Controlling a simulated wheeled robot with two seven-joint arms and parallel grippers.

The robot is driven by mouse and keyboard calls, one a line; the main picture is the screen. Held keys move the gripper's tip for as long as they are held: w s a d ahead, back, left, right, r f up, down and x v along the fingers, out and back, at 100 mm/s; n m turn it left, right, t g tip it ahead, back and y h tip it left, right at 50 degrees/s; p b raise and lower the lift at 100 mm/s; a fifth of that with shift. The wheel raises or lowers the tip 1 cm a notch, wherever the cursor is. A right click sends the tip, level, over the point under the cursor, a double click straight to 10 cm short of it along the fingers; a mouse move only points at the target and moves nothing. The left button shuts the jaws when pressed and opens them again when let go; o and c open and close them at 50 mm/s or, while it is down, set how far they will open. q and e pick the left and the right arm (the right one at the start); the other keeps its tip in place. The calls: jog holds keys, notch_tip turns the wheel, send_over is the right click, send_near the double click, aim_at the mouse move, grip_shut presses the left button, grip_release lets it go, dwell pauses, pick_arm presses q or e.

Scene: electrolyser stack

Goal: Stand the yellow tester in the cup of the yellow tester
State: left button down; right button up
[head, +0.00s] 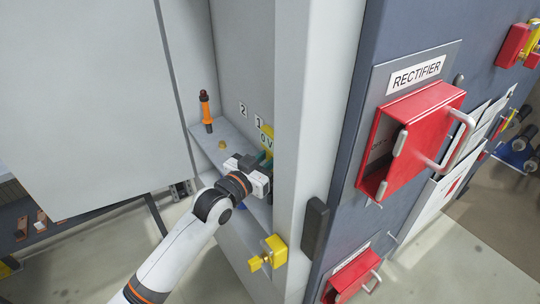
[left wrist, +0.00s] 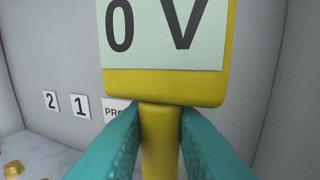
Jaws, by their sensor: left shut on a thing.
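The yellow tester (left wrist: 160,130) has a yellow body with a pale panel reading "0 V" and a yellow stem below. My left gripper (left wrist: 155,145) has its two teal fingers shut on the stem, and the panel stands above the fingers. In the head view the tester (head: 267,131) is partly visible at the cabinet's inner side, above my left gripper (head: 264,163). The tester looks upright in the wrist view. I cannot make out the yellow tester's cup in either view; the gripper and arm cover part of the shelf. My right gripper is not in view.
An orange tester with a dark red top (head: 205,108) stands on the grey shelf (head: 232,130). A small brass fitting (head: 222,145) is beside it. Number labels are on the wall behind. The pale cabinet post (head: 305,130) stands close right of my gripper.

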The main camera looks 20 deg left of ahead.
pick_arm(q)
jog(key=shift+p, duration=0.45)
dwell(1.0)
jog(key=shift+f+b, duration=1.5)
jog(key=shift+f, duration=0.75)
jog(key=c, duration=1.2)
grip_release()
jog(key=b+v, duration=0.4)
jog(key=v, duration=0.8)
jog(key=shift+r, duration=0.1)
